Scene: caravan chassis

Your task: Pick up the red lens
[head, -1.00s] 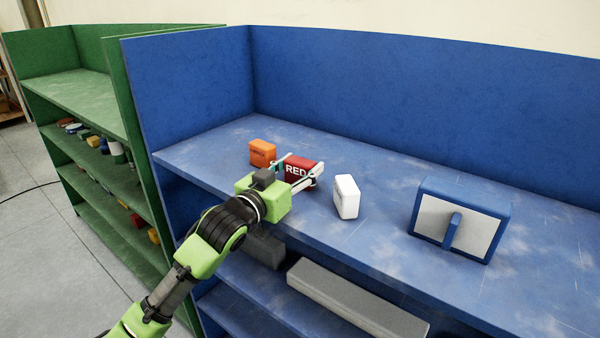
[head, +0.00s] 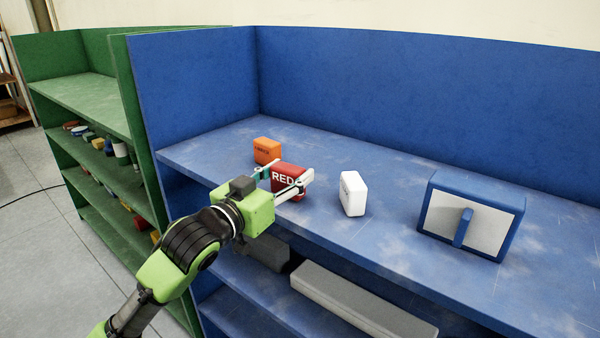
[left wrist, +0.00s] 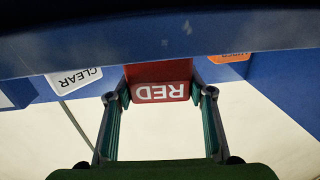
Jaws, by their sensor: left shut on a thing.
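The red lens (head: 289,180) is a dark red block with the word RED on its front. It is over the top board of the blue shelf (head: 390,215), between an orange block and a white block. My left gripper (head: 284,183) is shut on it, with one finger on each side. In the left wrist view the red lens (left wrist: 160,83) shows upside down between both fingertips of my left gripper (left wrist: 160,95). I cannot tell whether its underside touches the board. My right gripper is in neither view.
An orange block (head: 266,150) stands just behind and left of the red lens. A white block (head: 352,194) stands to its right. A blue box with a pale front and handle (head: 470,217) is farther right. A grey bar (head: 355,298) lies on the lower shelf. A green shelf (head: 85,95) stands left.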

